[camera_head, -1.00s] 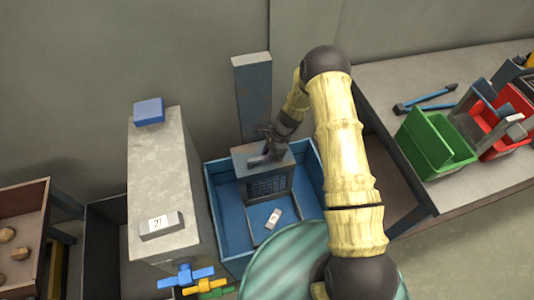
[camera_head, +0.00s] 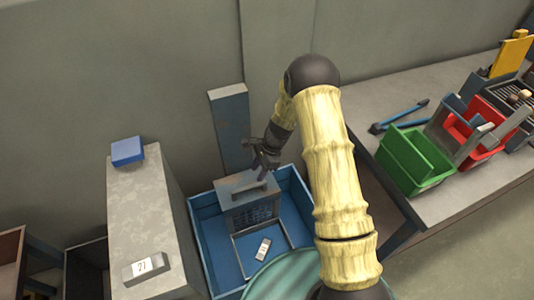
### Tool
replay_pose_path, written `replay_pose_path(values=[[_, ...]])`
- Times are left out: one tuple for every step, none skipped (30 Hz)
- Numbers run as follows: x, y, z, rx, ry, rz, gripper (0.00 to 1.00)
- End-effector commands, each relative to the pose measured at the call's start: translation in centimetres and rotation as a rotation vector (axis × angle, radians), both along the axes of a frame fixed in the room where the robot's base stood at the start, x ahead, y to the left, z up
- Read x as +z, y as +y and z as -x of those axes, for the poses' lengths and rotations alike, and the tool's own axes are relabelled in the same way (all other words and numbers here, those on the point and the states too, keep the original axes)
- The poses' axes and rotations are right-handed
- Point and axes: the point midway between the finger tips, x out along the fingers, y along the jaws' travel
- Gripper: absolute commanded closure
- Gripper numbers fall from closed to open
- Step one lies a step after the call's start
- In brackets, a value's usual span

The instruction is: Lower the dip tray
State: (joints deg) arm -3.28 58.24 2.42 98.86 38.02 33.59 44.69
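What looks like the dip tray is a grey box (camera_head: 232,187) with a mesh front and a bar handle (camera_head: 250,190) on top. It sits upright inside a blue open tank (camera_head: 212,247), toward the back. My gripper (camera_head: 262,166) hangs just above and behind the handle and looks apart from it. The fingers are small and dark, so their opening is unclear. A small pale labelled block (camera_head: 263,249) lies in the tank in front of the box. My arm covers the tank's right side.
A tall grey cabinet (camera_head: 140,215) stands left of the tank, with a blue block (camera_head: 127,151) and a label marked 21 (camera_head: 142,265) on top. A grey post (camera_head: 230,128) rises behind. The right bench holds a green bin (camera_head: 408,165) and a red bin (camera_head: 470,140).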

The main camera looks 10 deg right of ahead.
Motion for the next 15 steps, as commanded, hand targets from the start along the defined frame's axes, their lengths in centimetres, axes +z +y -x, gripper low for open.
replay_pose_path(values=[[1.0,-0.4,-0.2,-0.002,-0.004,0.001,0.62],[1.6,-0.6,-0.3,-0.002,-0.004,0.000,0.62],[2.4,-0.9,-0.4,-0.002,-0.004,0.001,0.62],[2.9,-1.1,-0.4,-0.002,-0.004,0.000,0.62],[3.5,-1.4,-0.4,-0.001,-0.004,0.001,0.62],[4.2,-1.7,-0.6,-0.001,-0.004,0.001,0.62],[4.8,-1.9,-0.6,0.000,-0.004,0.001,0.62],[5.3,-2.1,-0.7,-0.001,-0.003,0.001,0.62],[6.0,-2.4,-0.7,-0.001,-0.003,0.001,0.62],[6.4,-2.5,-0.8,-0.001,-0.003,0.000,0.62],[6.8,-2.7,-0.8,-0.001,-0.002,0.001,0.62],[7.3,-2.9,-0.8,0.001,-0.002,0.001,0.62],[7.6,-3.0,-0.9,0.001,-0.002,0.001,0.62],[7.8,-3.1,-0.9,0.001,-0.002,0.001,0.62],[8.0,-3.2,-0.9,0.000,-0.001,0.001,0.62]])
